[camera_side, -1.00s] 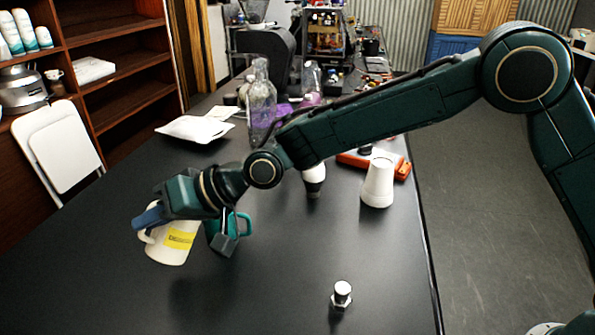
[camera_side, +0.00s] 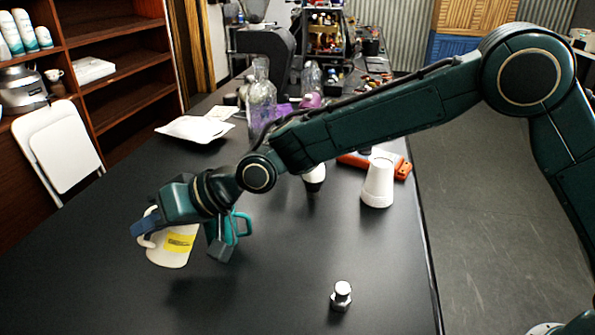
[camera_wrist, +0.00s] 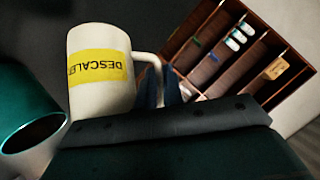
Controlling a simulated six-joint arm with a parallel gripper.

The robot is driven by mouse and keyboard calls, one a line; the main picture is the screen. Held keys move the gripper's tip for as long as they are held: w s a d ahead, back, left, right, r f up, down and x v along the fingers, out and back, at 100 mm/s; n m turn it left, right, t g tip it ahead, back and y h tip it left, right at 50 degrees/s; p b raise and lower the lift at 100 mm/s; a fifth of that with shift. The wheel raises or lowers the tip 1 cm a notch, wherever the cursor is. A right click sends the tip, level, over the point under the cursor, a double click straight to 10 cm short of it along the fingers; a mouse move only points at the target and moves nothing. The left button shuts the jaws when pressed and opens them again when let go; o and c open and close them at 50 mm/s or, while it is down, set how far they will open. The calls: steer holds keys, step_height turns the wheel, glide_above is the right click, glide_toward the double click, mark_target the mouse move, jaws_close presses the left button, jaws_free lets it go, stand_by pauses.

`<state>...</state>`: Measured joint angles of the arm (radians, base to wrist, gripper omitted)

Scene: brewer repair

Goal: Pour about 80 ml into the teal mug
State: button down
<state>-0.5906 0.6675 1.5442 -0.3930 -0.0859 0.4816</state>
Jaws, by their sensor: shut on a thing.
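A white jug (camera_side: 171,255) with a yellow label is held off the table near its left side. In the wrist view the jug (camera_wrist: 92,98) is tilted and the label reads DESCALE, with the rest cut off. My gripper (camera_side: 180,236) is shut on the jug, with a blue finger at its handle. The teal mug (camera_side: 242,225) stands just right of the jug, mostly hidden behind my gripper. The wrist view shows the teal mug (camera_wrist: 25,105) at the left edge, beside the jug, its opening dark. I cannot see any liquid.
A white cup (camera_side: 378,184) is upside down to the right, before an orange tool (camera_side: 402,170). A metal bolt-like part (camera_side: 341,296) stands near the front. A glass bottle (camera_side: 261,100) and white packet (camera_side: 196,129) are farther back. The front-left table is clear.

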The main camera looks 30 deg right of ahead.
steer(key=shift+s+a+f+n+t+h+b, duration=0.15)
steer(key=shift+s+a+f+n+h, duration=0.25)
steer(key=shift+a+f+h, duration=0.4)
steer(key=shift+s+a+f+n+t+h+b, duration=0.1)
steer(key=shift+s+a+f+n+t+h, duration=0.15)
steer(key=shift+a+f+n+h, duration=0.5)
steer(key=shift+s+a+f+n+t+h+b, duration=0.1)
steer(key=shift+s+a+f+h, duration=0.35)
steer(key=shift+a+f, duration=0.6)
steer(key=shift+a+f+n+h, duration=0.35)
steer(key=shift+a+f+h, duration=0.1)
steer(key=shift+f+h, duration=0.35)
